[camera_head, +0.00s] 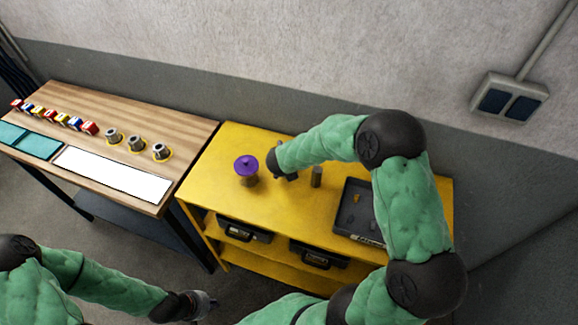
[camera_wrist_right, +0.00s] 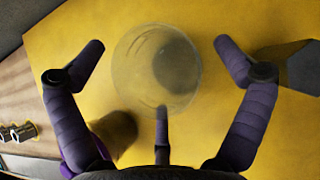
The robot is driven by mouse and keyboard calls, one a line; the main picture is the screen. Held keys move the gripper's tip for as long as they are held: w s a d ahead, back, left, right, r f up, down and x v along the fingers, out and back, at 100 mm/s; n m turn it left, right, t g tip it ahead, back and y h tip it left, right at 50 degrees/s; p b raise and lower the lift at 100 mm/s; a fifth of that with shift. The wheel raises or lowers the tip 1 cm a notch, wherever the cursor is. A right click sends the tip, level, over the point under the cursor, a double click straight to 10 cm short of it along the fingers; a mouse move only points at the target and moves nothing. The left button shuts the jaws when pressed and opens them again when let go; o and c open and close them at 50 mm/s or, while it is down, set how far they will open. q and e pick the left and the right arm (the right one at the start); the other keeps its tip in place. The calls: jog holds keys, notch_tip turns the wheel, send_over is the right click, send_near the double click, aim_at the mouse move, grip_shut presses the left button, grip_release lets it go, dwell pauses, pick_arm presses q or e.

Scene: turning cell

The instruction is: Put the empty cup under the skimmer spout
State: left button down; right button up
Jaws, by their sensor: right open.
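A clear round cup (camera_wrist_right: 157,68) shows from above in the right wrist view, over the yellow bench top. It looks empty. My right gripper (camera_wrist_right: 160,60) is open, with its fingers spread around the cup and apart from its sides. In the head view my right gripper (camera_head: 285,174) is low over the yellow bench, mostly hidden by its own wrist. I cannot make out a skimmer spout for certain. A purple disc on a short stand (camera_head: 246,165) is just left of the right gripper. My left gripper (camera_head: 205,303) hangs in front of the benches; its fingers are too small to read.
A grey cylinder (camera_head: 316,177) stands right of the right gripper. A black tray (camera_head: 342,222) with small parts lies farther right, partly behind my arm. The wooden table (camera_head: 150,112) at left holds several coloured blocks and metal parts. The yellow bench's (camera_head: 210,190) front left is clear.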

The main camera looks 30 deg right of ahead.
jog(key=c, duration=1.1)
